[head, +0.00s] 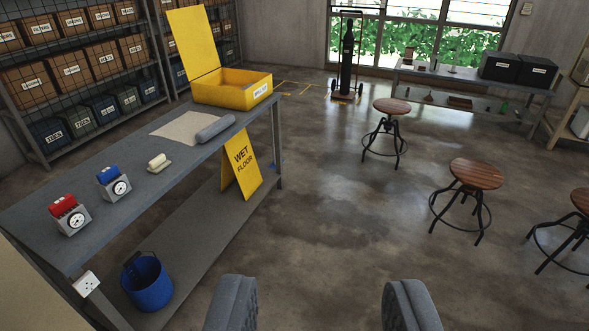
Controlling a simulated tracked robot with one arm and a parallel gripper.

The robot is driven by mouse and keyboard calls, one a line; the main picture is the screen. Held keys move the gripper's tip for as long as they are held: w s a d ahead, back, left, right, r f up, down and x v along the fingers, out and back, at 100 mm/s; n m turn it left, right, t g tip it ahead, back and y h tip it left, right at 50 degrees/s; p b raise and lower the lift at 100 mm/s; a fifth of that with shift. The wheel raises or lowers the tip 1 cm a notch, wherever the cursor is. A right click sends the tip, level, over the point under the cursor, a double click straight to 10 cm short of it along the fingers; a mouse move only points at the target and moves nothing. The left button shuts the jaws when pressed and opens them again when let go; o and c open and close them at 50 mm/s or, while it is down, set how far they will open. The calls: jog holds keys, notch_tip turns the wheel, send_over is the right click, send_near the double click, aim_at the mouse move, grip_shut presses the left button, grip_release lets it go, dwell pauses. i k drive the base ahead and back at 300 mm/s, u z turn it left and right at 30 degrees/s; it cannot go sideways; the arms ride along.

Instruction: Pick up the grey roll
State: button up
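The grey roll (215,128) lies on the grey workbench (118,182), close to its right edge. It rests at the side of a flat pale cloth or sheet (182,129), in front of an open yellow box (232,90). My gripper (322,306) shows at the bottom of the view with its two grey fingers wide apart. Nothing is between the fingers. It is well short of the roll, which is farther off and to the left.
On the bench stand red (68,213) and blue (113,182) gauge units and a small cream object (158,163). A yellow wet floor sign (241,166) and a blue bucket (146,283) are at the bench's lower shelf. Stools (476,174) stand right; the middle floor is clear.

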aim_at(201, 137)
jog(key=i, duration=2.8)
jog(key=u, duration=0.75)
jog(key=i, duration=1.15)
jog(key=u, duration=0.35)
